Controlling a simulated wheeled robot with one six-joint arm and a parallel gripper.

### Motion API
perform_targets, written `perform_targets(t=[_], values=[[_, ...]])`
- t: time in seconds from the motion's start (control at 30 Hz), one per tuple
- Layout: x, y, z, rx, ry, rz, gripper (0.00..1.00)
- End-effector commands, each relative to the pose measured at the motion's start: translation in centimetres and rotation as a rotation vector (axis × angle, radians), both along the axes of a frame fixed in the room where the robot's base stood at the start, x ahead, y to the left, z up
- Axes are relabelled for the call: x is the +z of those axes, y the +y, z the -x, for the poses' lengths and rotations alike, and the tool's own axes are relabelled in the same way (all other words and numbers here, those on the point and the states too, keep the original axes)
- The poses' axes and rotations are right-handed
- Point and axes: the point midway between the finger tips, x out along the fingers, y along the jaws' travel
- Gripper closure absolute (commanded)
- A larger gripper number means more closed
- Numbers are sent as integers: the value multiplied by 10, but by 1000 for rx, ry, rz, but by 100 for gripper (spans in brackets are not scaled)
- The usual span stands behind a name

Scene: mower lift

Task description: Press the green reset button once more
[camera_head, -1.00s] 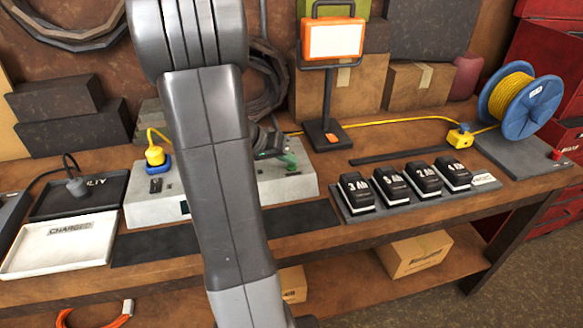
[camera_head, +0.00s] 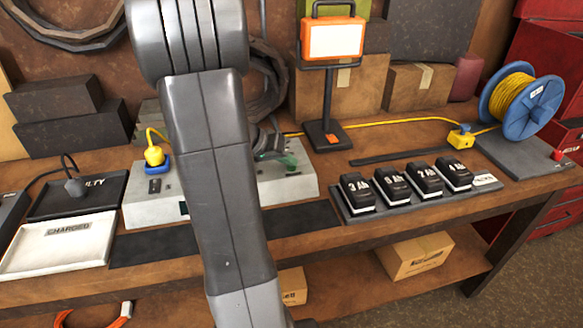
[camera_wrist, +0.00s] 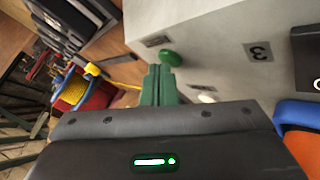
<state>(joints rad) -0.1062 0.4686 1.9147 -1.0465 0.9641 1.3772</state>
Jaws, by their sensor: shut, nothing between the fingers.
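The green button (camera_wrist: 170,58) sits on the face of a pale grey box (camera_wrist: 215,35) in the wrist view. My gripper (camera_wrist: 159,69) has green fingers closed together, with tips just beside the button in that view. I cannot tell whether they touch it. In the head view the box (camera_head: 290,190) stands on the bench, partly hidden behind my arm. My gripper (camera_head: 285,157) shows there as a small dark and green shape over the box's right part. The button cannot be told apart from the green fingers there.
A yellow plug (camera_head: 154,156) stands in a blue socket on the box's left end. A work lamp (camera_head: 333,40) stands behind to the right. Several black batteries (camera_head: 389,190) sit in a rack at right. A blue cable reel (camera_head: 525,105) stands farther right.

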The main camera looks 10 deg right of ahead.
Motion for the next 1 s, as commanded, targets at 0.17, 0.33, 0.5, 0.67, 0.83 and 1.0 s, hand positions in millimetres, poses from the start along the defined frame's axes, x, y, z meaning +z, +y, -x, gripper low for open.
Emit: perform_targets(t=[0.17,0.33,0.5,0.67,0.83,1.0], values=[[-2,0,0,0,0,0,100],[-3,0,0,-1,1,-1,100],[-3,0,0,-1,1,-1,100],[0,0,0,-1,1,-1,100],[8,0,0,-1,-1,0,100],[14,0,0,-1,0,-1,100]])
